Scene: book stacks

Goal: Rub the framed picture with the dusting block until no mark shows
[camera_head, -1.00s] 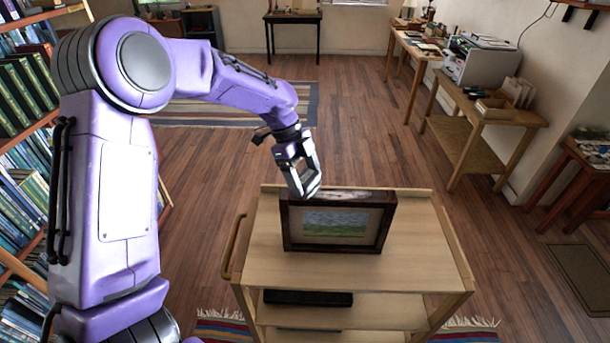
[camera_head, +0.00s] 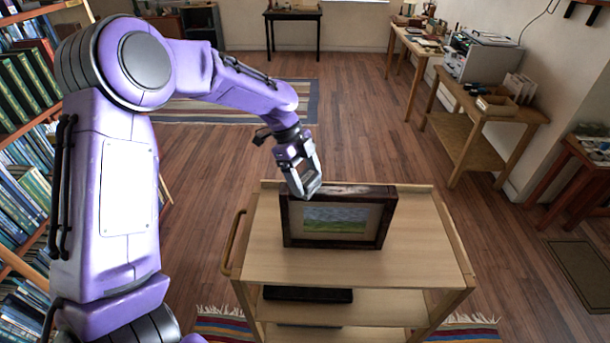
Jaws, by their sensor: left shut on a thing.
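The framed picture (camera_head: 336,219) stands upright on the top shelf of a wooden cart. It has a dark wood frame and a pale mount around a small green and blue landscape. A whitish mark (camera_head: 345,189) shows on the top edge of the frame. My left gripper (camera_head: 307,189) is at the top edge, near the frame's left corner, pointing down. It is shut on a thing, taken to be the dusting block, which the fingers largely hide. I cannot tell whether it touches the frame. My right gripper is out of view.
The cart top (camera_head: 420,240) is clear on both sides of the picture. A dark flat object (camera_head: 308,294) lies on the shelf below. A bookshelf (camera_head: 20,150) stands at the left. Side tables with a printer (camera_head: 481,57) line the right wall. The floor behind the cart is open.

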